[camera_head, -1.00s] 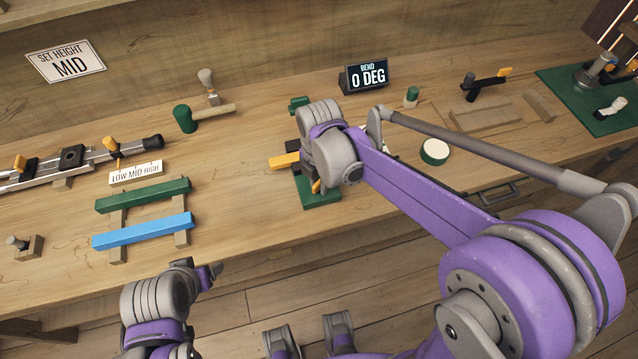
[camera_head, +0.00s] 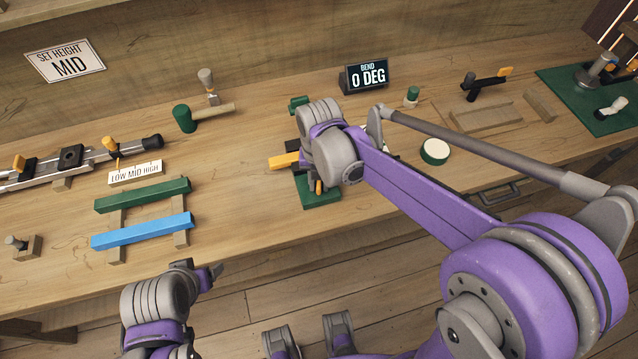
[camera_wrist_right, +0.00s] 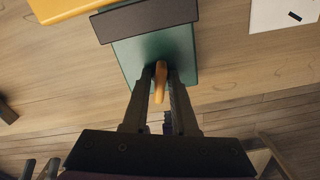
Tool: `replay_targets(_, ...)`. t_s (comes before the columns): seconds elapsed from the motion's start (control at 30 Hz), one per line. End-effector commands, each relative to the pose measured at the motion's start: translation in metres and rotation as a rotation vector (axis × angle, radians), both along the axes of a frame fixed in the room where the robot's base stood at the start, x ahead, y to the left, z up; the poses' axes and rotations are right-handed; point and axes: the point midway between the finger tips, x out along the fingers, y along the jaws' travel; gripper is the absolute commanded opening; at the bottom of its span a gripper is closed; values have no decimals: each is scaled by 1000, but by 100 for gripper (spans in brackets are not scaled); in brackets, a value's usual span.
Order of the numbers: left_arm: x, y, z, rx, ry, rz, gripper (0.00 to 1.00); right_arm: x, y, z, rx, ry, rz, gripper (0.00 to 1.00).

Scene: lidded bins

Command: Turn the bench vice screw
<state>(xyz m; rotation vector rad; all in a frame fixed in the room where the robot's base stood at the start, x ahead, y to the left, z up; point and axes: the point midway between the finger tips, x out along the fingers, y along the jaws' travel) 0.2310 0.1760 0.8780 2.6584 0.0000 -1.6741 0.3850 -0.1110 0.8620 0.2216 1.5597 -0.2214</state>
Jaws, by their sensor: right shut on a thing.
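The bench vice stands at the middle of the bench, with a green base (camera_head: 322,196), dark jaws and a yellow bar (camera_head: 283,161) at its left. In the right wrist view its green base (camera_wrist_right: 178,52), a dark jaw (camera_wrist_right: 145,16) and the yellow bar (camera_wrist_right: 72,6) show. The orange screw handle (camera_wrist_right: 160,82) lies between the fingers of my right gripper (camera_wrist_right: 161,78), which is shut on it. In the head view my right wrist hides much of the vice. My left gripper (camera_head: 216,271) is in front of the bench, apart from everything; its finger gap is unclear.
A display (camera_head: 365,76) reads "BEND 0 DEG" behind the vice. Green (camera_head: 145,194) and blue (camera_head: 143,231) bars lie on wooden supports at left. A round green-and-white container (camera_head: 435,151) stands right of the vice.

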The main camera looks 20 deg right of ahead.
Motion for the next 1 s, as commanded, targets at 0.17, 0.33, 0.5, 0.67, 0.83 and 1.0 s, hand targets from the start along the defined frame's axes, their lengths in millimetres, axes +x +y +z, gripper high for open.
replay_targets(0.17,0,0,0,0,0,0,72,0,0,0,0,-1,-1,31)
replay_targets(0.33,0,0,0,0,0,0,72,0,0,0,0,-1,-2,40)
replay_targets(0.5,0,0,0,0,0,0,72,0,0,1,0,-1,-3,40)
replay_targets(0.67,1,0,7,0,-3,0,72,0,0,9,0,-1,-3,40)
replay_targets(0.83,4,0,20,0,-8,0,72,1,0,27,0,-2,-3,40)
replay_targets(1.0,7,0,33,0,-14,0,72,1,0,43,0,-2,-3,40)
